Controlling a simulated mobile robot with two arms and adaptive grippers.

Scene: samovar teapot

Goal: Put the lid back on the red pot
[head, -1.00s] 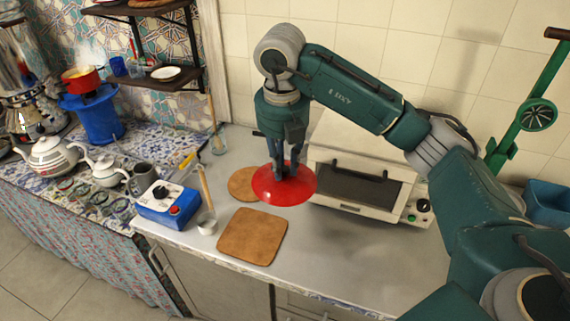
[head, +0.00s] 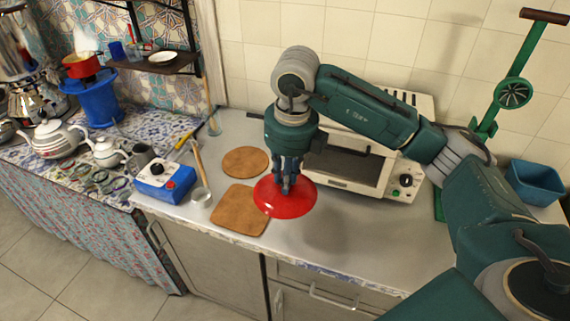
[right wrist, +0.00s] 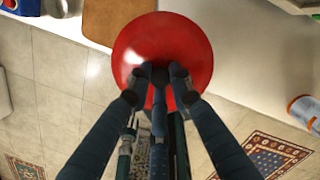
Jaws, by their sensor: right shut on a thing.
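The red lid (head: 300,205) is a round, shallow dome. My right gripper (head: 286,189) is shut on the top of the lid and holds it near the counter's front part, beside the square wooden board. In the right wrist view the lid (right wrist: 165,45) spreads out beyond the fingers (right wrist: 160,76), which hide its knob. The red pot (head: 82,66) is at the far left on a blue stand (head: 95,100), with white steam above it. My left gripper is not in view.
A square board (head: 238,210) and a round board (head: 245,161) lie on the counter. A toaster oven (head: 355,165) stands behind my right arm. A blue device (head: 163,182), teapots (head: 57,138) and a shelf (head: 150,64) lie between the lid and the pot's side.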

